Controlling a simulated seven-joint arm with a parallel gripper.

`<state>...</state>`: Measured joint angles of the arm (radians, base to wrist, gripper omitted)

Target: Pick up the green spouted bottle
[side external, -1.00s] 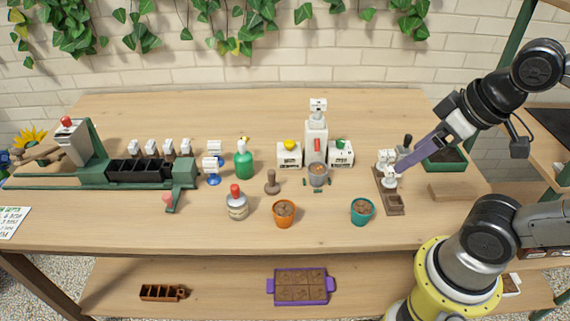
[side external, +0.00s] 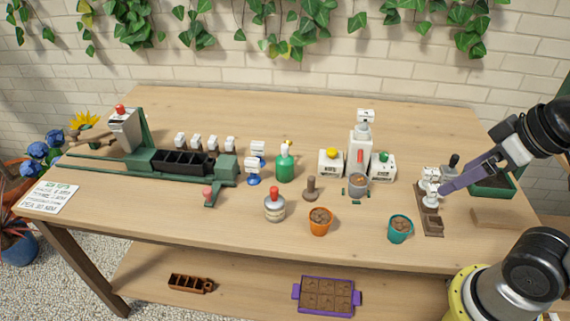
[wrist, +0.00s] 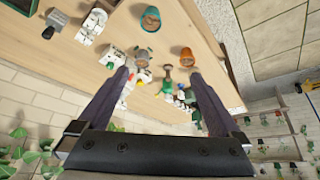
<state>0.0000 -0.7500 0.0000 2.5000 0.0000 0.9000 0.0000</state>
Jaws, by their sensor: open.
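The green spouted bottle (side external: 285,167) stands upright on the table, left of centre in the side view, with a pale spout and a yellowish tip. In the wrist view a small green shape (wrist: 168,87) between the fingers looks like this bottle, at a distance. My gripper (side external: 443,190) has purple fingers and is at the right side of the table, well away from the bottle. In the wrist view my gripper (wrist: 160,77) has its two fingers wide apart with nothing held between them.
A blue-and-white tag holder (side external: 255,170) stands just left of the bottle. A red-capped bottle (side external: 274,206), a dibber (side external: 311,188) and an orange pot (side external: 320,221) stand in front. A white box (side external: 331,163) and white pump bottle (side external: 360,142) are to the right.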

